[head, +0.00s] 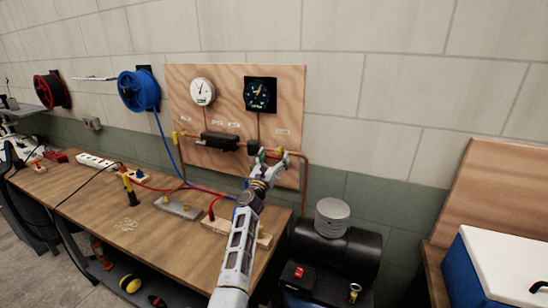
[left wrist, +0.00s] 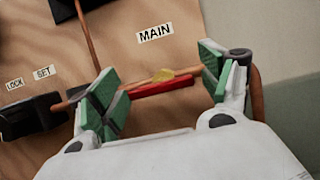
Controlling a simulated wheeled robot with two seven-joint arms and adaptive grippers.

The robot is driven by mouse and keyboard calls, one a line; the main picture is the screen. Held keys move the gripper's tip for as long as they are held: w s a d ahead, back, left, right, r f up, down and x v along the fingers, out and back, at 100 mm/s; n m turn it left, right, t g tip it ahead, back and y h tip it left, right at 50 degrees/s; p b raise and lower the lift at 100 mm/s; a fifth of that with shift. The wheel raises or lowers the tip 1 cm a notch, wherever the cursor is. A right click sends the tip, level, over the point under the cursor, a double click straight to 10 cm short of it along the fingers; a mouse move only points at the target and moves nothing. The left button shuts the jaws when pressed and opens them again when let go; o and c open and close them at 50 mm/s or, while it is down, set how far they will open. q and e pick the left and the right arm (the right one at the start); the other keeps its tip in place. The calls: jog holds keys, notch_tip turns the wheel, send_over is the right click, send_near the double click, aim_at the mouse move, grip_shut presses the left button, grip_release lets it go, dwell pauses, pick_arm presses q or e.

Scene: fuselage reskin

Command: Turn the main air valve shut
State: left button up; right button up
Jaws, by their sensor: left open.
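The main air valve is a red lever handle (left wrist: 162,87) beside a small brass body (left wrist: 163,76) on a copper pipe, below a label reading MAIN (left wrist: 155,33). The lever lies roughly parallel to the pipe. My left gripper (head: 271,163) reaches up to the plywood panel at the valve. In the left wrist view its green-padded fingers (left wrist: 166,88) are open, one towards each end of the lever. I see a gap between each pad and the lever. In the head view the gripper partly hides the valve. My right gripper is not in view.
The plywood panel (head: 230,85) carries a white gauge (head: 202,91), a dark gauge (head: 260,95) and a black regulator block (head: 220,141). A workbench (head: 105,215) with cables stands below. A black compressor tank (head: 340,255) is to the right, near a blue-and-white cooler (head: 495,270).

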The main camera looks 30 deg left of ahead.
pick_arm(q)
jog(key=c, duration=1)
jog(key=shift+c, duration=0.2)
